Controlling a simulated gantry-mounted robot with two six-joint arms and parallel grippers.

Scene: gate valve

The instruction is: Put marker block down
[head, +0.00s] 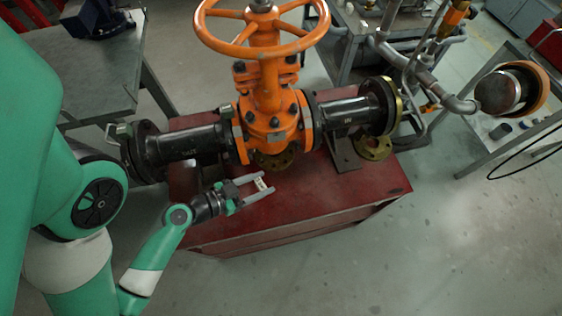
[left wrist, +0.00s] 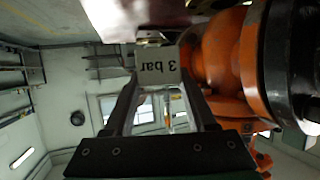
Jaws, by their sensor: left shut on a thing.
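The marker block (left wrist: 159,66) is a small pale block with "3 bar" on it, upside down in the left wrist view. My left gripper (head: 262,186) is shut on it, with one finger on each side. In the head view the block (head: 260,184) shows small between the fingertips, over the red bench top (head: 345,198) and in front of the valve. I cannot tell whether the block touches the bench top. My right gripper is not in view.
The orange gate valve (head: 270,125) with its handwheel and black flanged pipes (head: 185,145) stands just behind my left gripper. A brass flange (head: 373,147) lies at the right of the bench. The front right of the red top is clear.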

